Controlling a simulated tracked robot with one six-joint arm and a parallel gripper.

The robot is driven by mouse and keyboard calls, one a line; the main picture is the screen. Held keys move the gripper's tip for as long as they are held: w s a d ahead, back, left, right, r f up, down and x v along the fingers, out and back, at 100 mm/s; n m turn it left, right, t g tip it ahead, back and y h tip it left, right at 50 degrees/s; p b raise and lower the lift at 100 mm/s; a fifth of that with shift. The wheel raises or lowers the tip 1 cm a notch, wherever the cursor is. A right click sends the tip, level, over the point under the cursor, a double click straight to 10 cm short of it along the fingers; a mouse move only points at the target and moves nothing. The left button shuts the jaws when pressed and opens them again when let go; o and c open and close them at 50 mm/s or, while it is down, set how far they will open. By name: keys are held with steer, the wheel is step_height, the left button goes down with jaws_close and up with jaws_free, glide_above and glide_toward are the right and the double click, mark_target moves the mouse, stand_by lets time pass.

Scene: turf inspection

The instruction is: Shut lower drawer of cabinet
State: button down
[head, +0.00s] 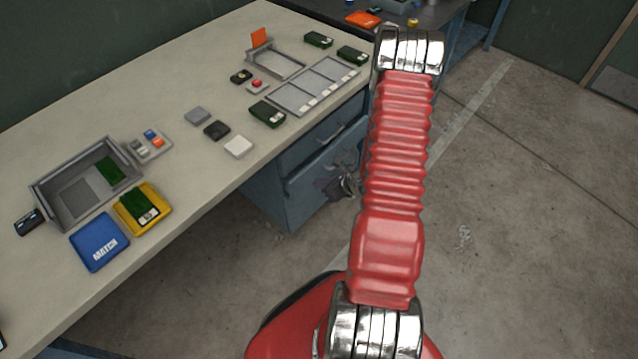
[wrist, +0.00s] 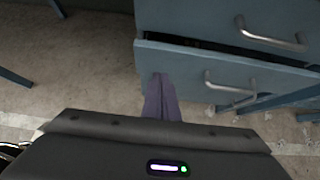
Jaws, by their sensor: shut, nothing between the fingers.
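The blue-grey cabinet (head: 262,197) stands under the bench. In the wrist view its lower drawer (wrist: 190,72) has a plain front with a silver bar handle (wrist: 230,88). A dark gap shows along its top edge, and its front stands slightly out from the cabinet. The upper drawer (wrist: 195,18) is above it and looks closed. My gripper (wrist: 160,80) is shut and empty, its purplish fingers in front of the left part of the lower drawer; I cannot tell whether they touch. In the head view my gripper (head: 345,187) is by the lower drawer (head: 312,180), partly hidden by my arm.
Concrete floor (head: 520,240) is clear to the right. A second bench (head: 400,22) stands at the back.

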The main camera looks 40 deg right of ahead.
steer(key=v, duration=0.8)
steer(key=shift+s, duration=0.15)
steer(key=w+a+r+n+g+y, duration=0.2)
steer(key=a+r+n, duration=0.6)
steer(key=a+r, duration=0.25)
steer(key=w+a+r+n+g+y, duration=0.1)
steer(key=w+a+r+n+y, duration=0.1)
steer(key=a+r+n, duration=0.75)
steer(key=s+a+r+n+h, duration=0.3)
steer(key=s+a+r+n, duration=0.1)
steer(key=s+r+n, duration=0.3)
steer(key=s+a+r+n+h, duration=0.2)
steer(key=s+a+r+n, duration=0.2)
steer(key=s+r+n, duration=0.4)
step_height(320, 180, up, 3)
steer(key=shift+s+f+n+g+h, duration=0.1)
steer(key=shift+s+n+g+h, duration=0.2)
steer(key=shift+n, duration=0.35)
